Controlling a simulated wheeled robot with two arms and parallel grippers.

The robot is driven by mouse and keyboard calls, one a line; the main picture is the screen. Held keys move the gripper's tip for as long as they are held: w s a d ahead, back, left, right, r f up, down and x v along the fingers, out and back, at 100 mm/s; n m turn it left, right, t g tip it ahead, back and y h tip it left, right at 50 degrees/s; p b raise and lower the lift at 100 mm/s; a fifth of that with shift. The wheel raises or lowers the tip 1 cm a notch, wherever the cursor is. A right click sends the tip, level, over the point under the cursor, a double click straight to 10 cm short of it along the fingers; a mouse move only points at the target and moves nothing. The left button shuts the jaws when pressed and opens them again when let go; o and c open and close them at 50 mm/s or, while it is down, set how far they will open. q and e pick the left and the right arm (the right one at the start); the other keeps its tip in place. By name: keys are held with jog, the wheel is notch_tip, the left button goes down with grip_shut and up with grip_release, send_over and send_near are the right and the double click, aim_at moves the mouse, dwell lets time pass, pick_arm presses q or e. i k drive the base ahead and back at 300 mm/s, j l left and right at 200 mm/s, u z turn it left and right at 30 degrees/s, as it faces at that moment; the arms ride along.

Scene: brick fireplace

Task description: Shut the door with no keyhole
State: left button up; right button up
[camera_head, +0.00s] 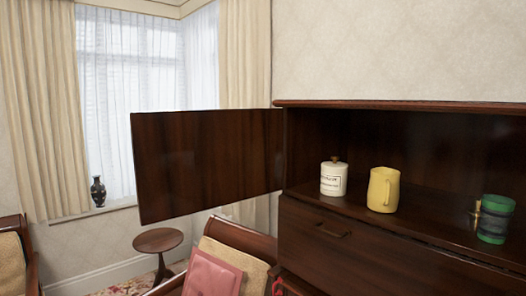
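A dark wooden cabinet door (205,165) stands wide open. It is hinged at the left side of a dark wooden cabinet (400,104) and swung out to the left. I see no keyhole on the face of it that shows; its other face is hidden. The open compartment (305,150) shows at the right. No other door is in view; the cabinet runs past the right edge. Neither of my grippers is in view.
In the compartment stand a white lidded canister (333,180), a yellow jug (382,190) and a green container (495,219). A closed drawer (385,250) with a handle is below. A chair with a pink cushion (211,275) and a small round table (158,240) stand below the door.

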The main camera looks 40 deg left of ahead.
aim_at(186, 163)
jog(key=j+z, duration=0.25)
jog(key=j, duration=0.4)
jog(key=j+z, duration=0.2)
jog(key=j, duration=0.5)
jog(key=k+j+z, duration=0.25)
jog(key=j, duration=0.4)
jog(key=k+j, duration=0.1)
jog(key=j, duration=1.1)
jog(key=k+j, duration=0.15)
jog(key=j, duration=0.4)
jog(key=j+z, duration=0.1)
jog(key=j, duration=0.5)
jog(key=k+j+z, duration=0.3)
jog(key=k, duration=0.35)
jog(key=k+l+z, duration=0.1)
jog(key=k+z, duration=0.2)
jog(key=k, duration=0.35)
